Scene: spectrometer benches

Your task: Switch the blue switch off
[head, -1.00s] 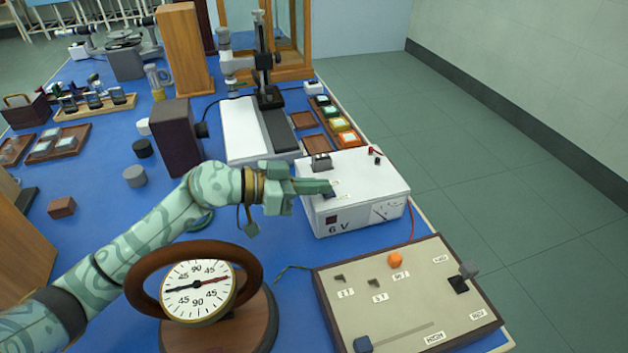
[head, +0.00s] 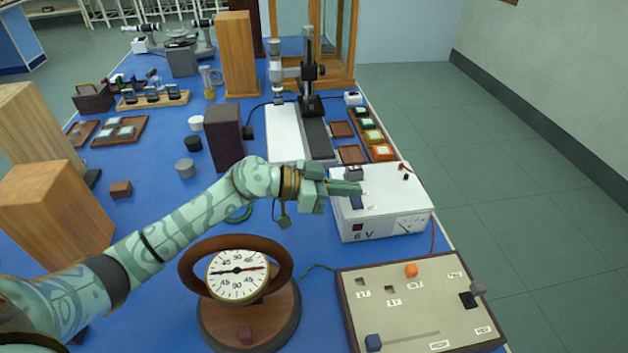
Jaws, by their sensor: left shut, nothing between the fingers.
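The white power box (head: 385,222) marked 6 V stands on the blue bench at the right edge. A small dark blue switch (head: 357,203) sits on its top, near the left side. My left gripper (head: 358,188) is shut and empty, its fingertips over the top of the box just behind the blue switch in the picture. I cannot tell whether the fingertips touch the switch, or which way it is tipped. My right gripper is out of view.
A control panel (head: 420,310) with a blue slider knob (head: 373,343) and an orange knob (head: 411,270) lies in front of the box. A round dial (head: 238,274) on a wooden stand is below my left arm. A microscope stand (head: 309,100) rises behind.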

